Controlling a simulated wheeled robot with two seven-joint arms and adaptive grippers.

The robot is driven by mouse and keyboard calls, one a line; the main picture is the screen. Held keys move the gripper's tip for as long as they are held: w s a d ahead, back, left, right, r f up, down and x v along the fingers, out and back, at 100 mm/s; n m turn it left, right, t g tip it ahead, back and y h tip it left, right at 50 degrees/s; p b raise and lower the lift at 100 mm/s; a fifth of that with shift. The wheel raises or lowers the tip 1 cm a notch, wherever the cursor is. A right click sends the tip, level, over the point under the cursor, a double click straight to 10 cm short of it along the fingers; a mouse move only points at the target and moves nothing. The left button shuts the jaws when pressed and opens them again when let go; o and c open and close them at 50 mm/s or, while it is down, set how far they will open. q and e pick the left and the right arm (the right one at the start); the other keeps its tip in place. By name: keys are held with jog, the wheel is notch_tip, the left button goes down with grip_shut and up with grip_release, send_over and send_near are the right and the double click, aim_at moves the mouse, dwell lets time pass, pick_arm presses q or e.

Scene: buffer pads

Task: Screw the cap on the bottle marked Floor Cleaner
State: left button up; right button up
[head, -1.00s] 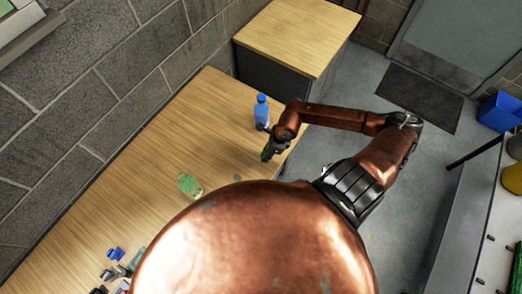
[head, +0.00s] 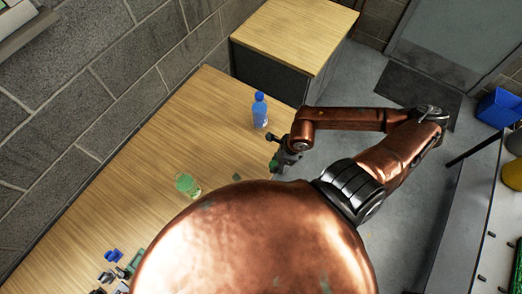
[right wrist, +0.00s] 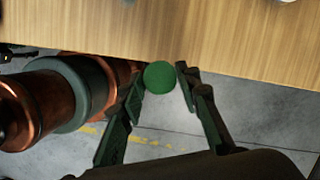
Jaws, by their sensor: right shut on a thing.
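My right gripper (head: 274,165) is at the table's right edge. In the right wrist view its two fingers (right wrist: 158,85) are closed around a round green cap (right wrist: 160,75). A green bottle (head: 187,185) stands on the wooden table (head: 160,150), left of the gripper. A blue bottle (head: 260,110) with a blue top stands farther back on the table, apart from the gripper. The labels are too small to read, so I cannot tell which bottle is marked Floor Cleaner. My left gripper is not in view.
Several small blue and grey items (head: 112,256) lie at the lower left. A second wooden-topped cabinet (head: 295,35) stands behind. The middle of the table is clear.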

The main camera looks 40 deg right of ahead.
jog(key=shift+w+a+f+n, duration=0.15)
jog(key=shift+w+n, duration=0.25)
jog(key=w+a+n+g+y+b, duration=0.1)
jog(key=w+a+n+g+b, duration=0.25)
jog(key=w+a+n, duration=0.45)
pick_arm(q)
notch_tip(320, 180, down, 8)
jog(key=b, duration=0.4)
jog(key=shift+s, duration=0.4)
pick_arm(e)
jog(key=w+a+r+n+g+h, duration=0.1)
jog(key=w+r+n, duration=0.2)
jog(key=n, duration=0.6)
jog(key=w+a+r+n+g+h, duration=0.1)
jog(key=w+a+r+n+h, duration=0.1)
jog(key=r+n, duration=0.5)
jog(key=w+n, duration=0.1)
jog(key=n, duration=0.2)
jog(key=shift+w+a, duration=0.25)
jog(key=shift+a, duration=0.05)
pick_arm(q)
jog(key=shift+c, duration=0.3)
